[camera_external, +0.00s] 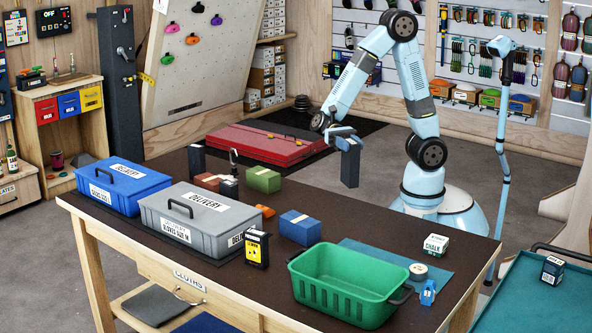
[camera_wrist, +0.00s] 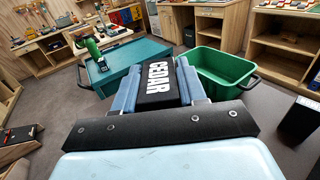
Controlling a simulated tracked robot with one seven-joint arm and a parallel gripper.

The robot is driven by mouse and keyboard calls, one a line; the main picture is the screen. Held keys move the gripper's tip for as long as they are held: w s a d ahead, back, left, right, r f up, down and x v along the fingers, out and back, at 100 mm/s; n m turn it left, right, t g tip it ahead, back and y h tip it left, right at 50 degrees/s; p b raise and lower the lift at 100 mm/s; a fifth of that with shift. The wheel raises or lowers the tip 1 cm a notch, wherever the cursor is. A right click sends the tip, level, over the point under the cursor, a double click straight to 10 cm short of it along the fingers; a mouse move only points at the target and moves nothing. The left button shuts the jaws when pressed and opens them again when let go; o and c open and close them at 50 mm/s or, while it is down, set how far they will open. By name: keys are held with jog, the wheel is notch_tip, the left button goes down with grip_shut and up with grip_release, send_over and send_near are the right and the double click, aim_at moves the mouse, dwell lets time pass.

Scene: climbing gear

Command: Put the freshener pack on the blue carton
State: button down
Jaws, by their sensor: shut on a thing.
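My gripper (camera_external: 350,145) is raised beyond the far right part of the table. It is shut on a black pack with white CEDAR lettering (camera_wrist: 157,80), the freshener pack, which sits between the two light-blue fingers in the wrist view. In the external view the pack (camera_external: 350,170) hangs below the fingers as a dark upright slab, clear of the table. The blue carton (camera_external: 300,228), a small box with a pale label on top, sits on the table behind the green bin, below and left of my gripper. I cannot make out the carton in the wrist view.
A green bin (camera_external: 317,296), a grey lidded box (camera_external: 190,237) and a blue lidded box (camera_external: 105,200) crowd the table's front and left. A black-and-yellow pack (camera_external: 257,249) stands beside the grey box. A chalk box (camera_external: 436,245) is at right. Table space behind the carton is clear.

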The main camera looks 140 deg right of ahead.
jog(key=d+r+m+t+h, duration=0.2)
jog(key=d+t, duration=0.1)
jog(key=d, duration=0.3)
jog(key=w+d+f, duration=0.5)
jog(key=w+f, duration=0.7)
jog(key=shift+w+f+m, duration=0.25)
jog(key=shift+f+m, duration=0.05)
jog(key=shift+f, duration=0.1)
jog(key=c, duration=0.6)
grip_release()
jog(key=shift+f, duration=0.1)
jog(key=shift+c, duration=0.2)
